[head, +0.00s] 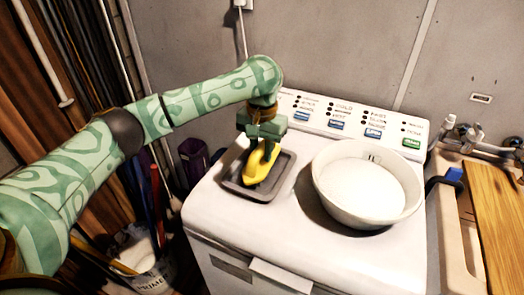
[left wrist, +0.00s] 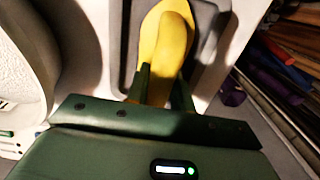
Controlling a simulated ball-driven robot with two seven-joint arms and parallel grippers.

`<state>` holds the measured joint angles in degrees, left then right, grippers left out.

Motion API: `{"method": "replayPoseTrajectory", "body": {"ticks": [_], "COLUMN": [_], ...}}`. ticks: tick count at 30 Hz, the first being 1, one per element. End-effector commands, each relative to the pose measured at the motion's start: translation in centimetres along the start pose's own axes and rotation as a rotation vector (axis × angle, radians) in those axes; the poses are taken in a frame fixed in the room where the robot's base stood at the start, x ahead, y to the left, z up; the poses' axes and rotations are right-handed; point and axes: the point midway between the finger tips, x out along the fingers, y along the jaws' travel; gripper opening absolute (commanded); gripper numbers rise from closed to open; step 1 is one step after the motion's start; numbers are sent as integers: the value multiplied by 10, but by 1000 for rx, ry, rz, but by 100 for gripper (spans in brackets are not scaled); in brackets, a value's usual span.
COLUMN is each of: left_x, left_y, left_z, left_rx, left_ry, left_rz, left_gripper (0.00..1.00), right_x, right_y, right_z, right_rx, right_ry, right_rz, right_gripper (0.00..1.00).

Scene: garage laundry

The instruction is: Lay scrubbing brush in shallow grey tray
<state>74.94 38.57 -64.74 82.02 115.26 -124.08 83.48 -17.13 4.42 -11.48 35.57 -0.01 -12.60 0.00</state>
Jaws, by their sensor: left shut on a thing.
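The yellow scrubbing brush (head: 259,166) is at the shallow grey tray (head: 243,190), within its outline in the head view. The tray lies on the left part of the white washing machine top. My left gripper (head: 262,142) comes down from above and is shut on the brush. In the left wrist view the brush (left wrist: 166,45) sits between the two green fingers (left wrist: 160,88), with the grey tray (left wrist: 208,22) behind it. I cannot tell whether the brush touches the tray floor. My right gripper is in neither view.
A large white bowl (head: 368,186) stands on the machine right of the tray. The control panel (head: 345,120) runs along the back. A bucket (head: 147,262) with poles stands at the left. A wooden board (head: 497,215) and taps are at the right. The machine's front top is clear.

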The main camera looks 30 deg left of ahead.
Motion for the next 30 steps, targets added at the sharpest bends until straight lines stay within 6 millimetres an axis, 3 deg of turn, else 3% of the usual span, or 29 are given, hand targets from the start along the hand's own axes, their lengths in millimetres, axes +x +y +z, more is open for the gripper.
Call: {"method": "replayPoseTrajectory", "body": {"ticks": [3,4,6,16,30], "left_x": [0,1,2,1,-105], "left_y": [0,0,0,0,0], "left_z": [0,0,0,0,0], "left_rx": [-1,0,0,1,-1], "left_ry": [0,0,0,1,3], "left_rz": [1,1,1,0,0], "left_gripper": [2,32,45,45,45], "right_x": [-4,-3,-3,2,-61], "right_y": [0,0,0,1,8], "right_z": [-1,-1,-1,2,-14], "right_rx": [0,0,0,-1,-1], "right_ry": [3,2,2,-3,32], "right_rz": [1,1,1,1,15], "right_gripper": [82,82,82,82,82]}}
